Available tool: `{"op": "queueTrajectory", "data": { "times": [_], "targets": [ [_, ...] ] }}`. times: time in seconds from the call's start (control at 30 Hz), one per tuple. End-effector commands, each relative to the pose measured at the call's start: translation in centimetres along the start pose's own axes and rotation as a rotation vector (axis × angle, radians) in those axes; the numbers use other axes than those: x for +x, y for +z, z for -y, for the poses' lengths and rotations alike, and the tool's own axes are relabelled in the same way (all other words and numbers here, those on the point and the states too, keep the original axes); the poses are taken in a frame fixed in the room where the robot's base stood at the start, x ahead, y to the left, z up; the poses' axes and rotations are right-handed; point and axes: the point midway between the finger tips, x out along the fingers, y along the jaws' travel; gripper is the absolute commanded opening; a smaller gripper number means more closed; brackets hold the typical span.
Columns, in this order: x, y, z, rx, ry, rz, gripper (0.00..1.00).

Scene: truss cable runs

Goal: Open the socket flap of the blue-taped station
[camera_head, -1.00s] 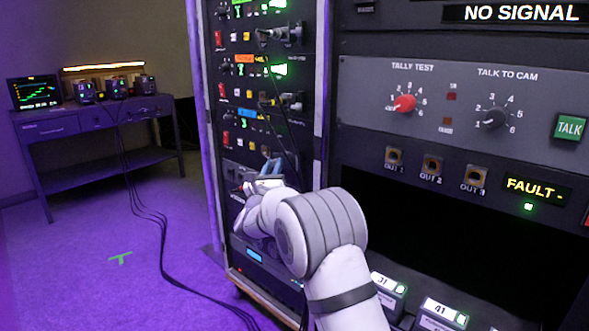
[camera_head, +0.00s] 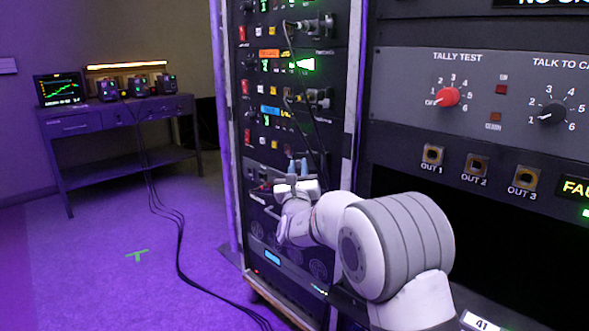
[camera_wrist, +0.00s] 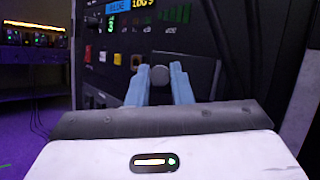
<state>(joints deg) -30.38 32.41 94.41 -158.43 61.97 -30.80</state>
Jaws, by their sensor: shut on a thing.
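The blue-taped station shows in the rack with a blue label strip (camera_head: 270,110) and a green display. The strip also shows at the top of the wrist view (camera_wrist: 117,6). My gripper (camera_head: 298,166) is at the rack front, below that strip. In the wrist view its two blue fingers (camera_wrist: 160,78) are shut on a dark grey round piece (camera_wrist: 160,74), which stands out in front of the dark panel. I cannot tell whether this piece belongs to the flap.
Black cables (camera_head: 312,130) hang down the rack front to the right of the station; one passes close right of my fingers (camera_wrist: 217,35). An orange-taped station (camera_head: 270,54) is above. A console (camera_head: 480,95) stands at the right. Open floor (camera_head: 130,285) lies left.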

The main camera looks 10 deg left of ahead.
Motion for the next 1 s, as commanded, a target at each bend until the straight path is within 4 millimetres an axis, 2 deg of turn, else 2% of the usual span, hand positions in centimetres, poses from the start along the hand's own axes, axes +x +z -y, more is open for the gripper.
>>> {"op": "queueTrajectory", "data": {
  "times": [0.03, 0.27, 0.57, 0.67, 1.0],
  "targets": [
    [0.1, -0.1, 0.4, 0.002, -0.008, -0.001, 0.22],
    [0.0, 0.0, -0.1, 0.003, -0.001, 0.0, 0.41],
    [-0.4, 0.1, -0.3, 0.004, 0.003, -0.001, 0.41],
    [-1.3, 0.2, -0.3, 0.004, 0.003, -0.001, 0.41],
    [-6.5, 0.2, -0.3, 0.005, 0.003, -0.001, 0.41]
  ]
}}
